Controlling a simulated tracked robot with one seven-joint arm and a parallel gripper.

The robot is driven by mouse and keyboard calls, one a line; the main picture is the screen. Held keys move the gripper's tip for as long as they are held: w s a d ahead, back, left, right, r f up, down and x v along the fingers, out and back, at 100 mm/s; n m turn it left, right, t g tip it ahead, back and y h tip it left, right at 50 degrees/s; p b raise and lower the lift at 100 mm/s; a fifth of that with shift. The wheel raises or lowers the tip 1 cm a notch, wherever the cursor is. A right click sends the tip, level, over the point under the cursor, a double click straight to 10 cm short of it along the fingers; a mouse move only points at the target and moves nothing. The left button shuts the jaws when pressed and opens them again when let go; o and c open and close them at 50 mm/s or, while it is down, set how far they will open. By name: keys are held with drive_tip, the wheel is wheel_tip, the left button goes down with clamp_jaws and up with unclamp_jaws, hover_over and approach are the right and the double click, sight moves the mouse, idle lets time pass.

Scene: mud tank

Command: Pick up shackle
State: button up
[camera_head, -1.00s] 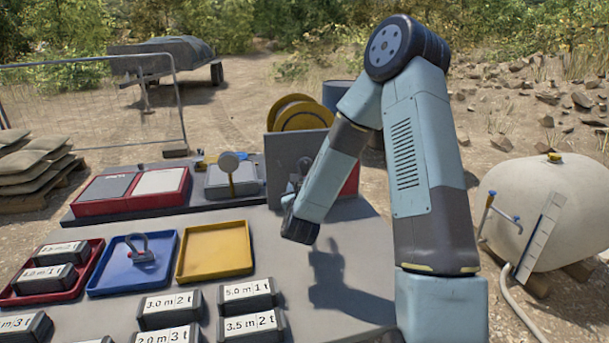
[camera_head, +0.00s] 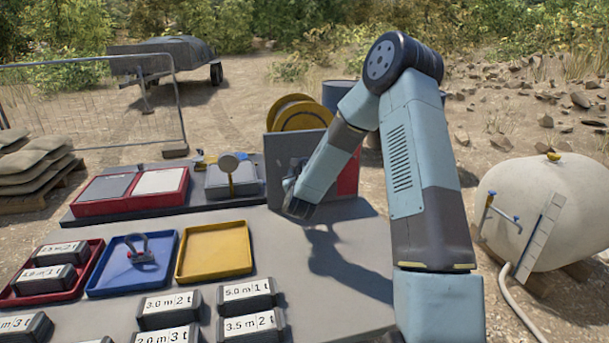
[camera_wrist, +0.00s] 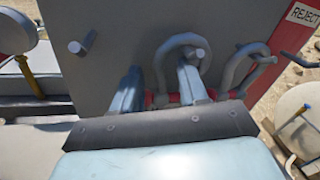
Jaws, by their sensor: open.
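A grey shackle (camera_wrist: 160,72) hangs bow-up on the upright grey panel (camera_wrist: 115,20) in the wrist view. My gripper (camera_wrist: 158,70) is open in front of it. One leg of the shackle shows between my two fingers, and the right finger overlaps the inside of the bow. I cannot tell the depth between them or whether they touch. A second shackle (camera_wrist: 234,68) hangs to the right. Another shackle (camera_head: 139,252) stands in the blue tray (camera_head: 106,285) in the head view. My gripper (camera_head: 292,187) is partly hidden there, close to the panel (camera_head: 281,150).
A bare peg (camera_wrist: 82,45) sticks out of the panel at left. A REJECT sign (camera_wrist: 304,15) is at the right. The table's right part is clear.

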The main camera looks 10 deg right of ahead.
drive_tip(key=shift+c, duration=0.4)
clamp_jaws()
drive_tip(key=shift+r, duration=0.1)
drive_tip(key=r+v, duration=0.1)
drive_tip(key=v, duration=1.7)
drive_tip(key=shift+r, duration=0.15)
